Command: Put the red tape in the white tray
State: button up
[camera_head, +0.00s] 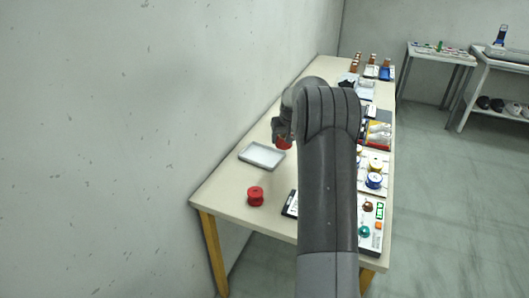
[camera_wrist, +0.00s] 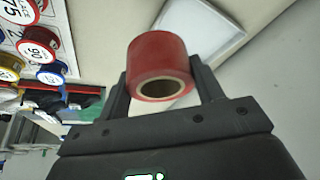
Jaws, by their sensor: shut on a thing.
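The red tape (camera_wrist: 157,52) is a red roll with a tan core, held between the two dark fingers of my gripper (camera_wrist: 158,75) in the wrist view. In the head view, a bit of the red tape (camera_head: 284,144) shows under my gripper (camera_head: 281,138), mostly hidden by the arm. The white tray (camera_head: 262,164) lies on the table just left of and below my gripper in the head view. In the wrist view, the pale tray (camera_wrist: 207,22) shows behind the tape, partly hidden. I see nothing in the tray in the head view.
A red spool (camera_head: 256,196) stands on the table in front of the tray. A board with yellow and blue spools (camera_head: 374,180) lies to the right, partly behind my arm. Bottles and small trays stand at the table's far end. A wall runs along the left.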

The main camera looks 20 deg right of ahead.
jog(key=shift+w+a+f, duration=0.9)
jog(key=shift+f, duration=0.55)
jog(key=shift+w+a+f, duration=0.85)
jog(key=shift+w+f, duration=0.05)
jog(key=shift+f, duration=0.5)
jog(key=shift+w+a+f, duration=0.9)
jog(key=shift+f, duration=0.55)
jog(key=shift+f, duration=0.15)
jog(key=o, duration=1)
jog(key=shift+f, duration=0.1)
